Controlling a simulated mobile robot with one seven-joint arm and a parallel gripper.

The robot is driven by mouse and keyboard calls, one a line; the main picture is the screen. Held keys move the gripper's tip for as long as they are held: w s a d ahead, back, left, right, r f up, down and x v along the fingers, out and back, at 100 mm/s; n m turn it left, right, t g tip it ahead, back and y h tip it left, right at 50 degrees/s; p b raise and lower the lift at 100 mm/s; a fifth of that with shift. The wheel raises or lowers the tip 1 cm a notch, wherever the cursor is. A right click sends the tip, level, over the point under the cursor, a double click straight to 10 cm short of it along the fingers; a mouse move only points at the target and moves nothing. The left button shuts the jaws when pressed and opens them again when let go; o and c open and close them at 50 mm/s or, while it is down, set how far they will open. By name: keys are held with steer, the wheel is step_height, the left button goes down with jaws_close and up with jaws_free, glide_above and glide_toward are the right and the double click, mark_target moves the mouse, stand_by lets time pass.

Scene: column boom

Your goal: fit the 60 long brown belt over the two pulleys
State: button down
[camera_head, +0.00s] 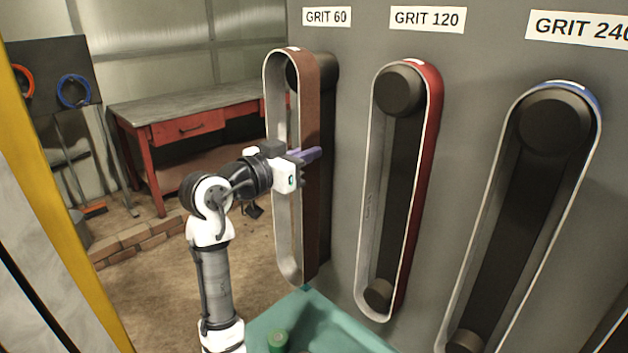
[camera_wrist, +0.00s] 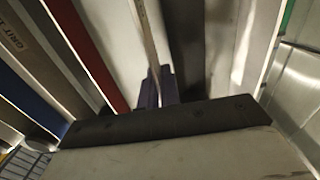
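The brown belt (camera_head: 311,190) is a tall upright loop under the GRIT 60 label, with a pale inner face. My gripper (camera_head: 306,156) has its purple fingers on the belt's right strand, a little above mid-height. In the wrist view, the fingers (camera_wrist: 159,88) close on the thin belt edge (camera_wrist: 150,35). The dark upper pulley (camera_head: 328,70) shows partly inside the loop and partly to its right, behind the strand. The belt looks to be in front of it and shifted left, not around it. The lower pulley is hidden behind the belt.
A red belt (camera_head: 433,110) and a blue-backed belt (camera_head: 592,105) sit around their pulleys to the right on the grey panel (camera_head: 350,60). A teal tray (camera_head: 340,325) with a green roll (camera_head: 278,341) lies below. A red workbench (camera_head: 190,125) stands behind.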

steer(key=shift+v, duration=2.05)
